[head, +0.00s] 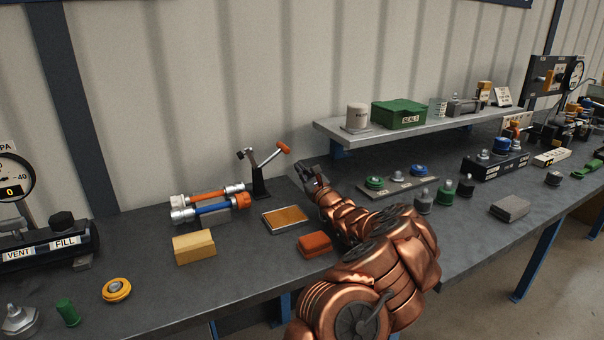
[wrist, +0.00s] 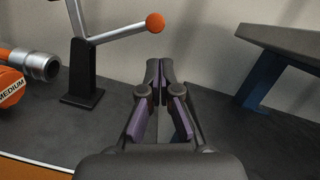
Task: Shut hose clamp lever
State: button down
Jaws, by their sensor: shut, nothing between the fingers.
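The hose clamp is a black upright stand (head: 259,182) on the bench with a metal lever (head: 270,158) that ends in an orange knob (head: 284,147). The lever slants up to the right. In the wrist view the lever (wrist: 117,33) reaches right from the black stand (wrist: 84,75), with its orange knob (wrist: 155,23) beyond and slightly left of my fingertips. My gripper (head: 308,170) is right of the stand and lower than the knob. In the wrist view my gripper (wrist: 159,66) has its fingertips together, with nothing between them. I see no contact with the knob.
Orange and blue hoses (head: 212,206) with metal couplings lie left of the stand. An orange-topped tray (head: 285,219), a yellow block (head: 194,247) and an orange block (head: 315,244) sit in front. A raised shelf (head: 425,122) stands right of my gripper.

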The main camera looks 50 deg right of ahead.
jog(key=x, duration=0.6)
jog(key=shift+w, duration=0.35)
jog(key=shift+a+r, duration=0.1)
jog(key=shift+a, duration=0.1)
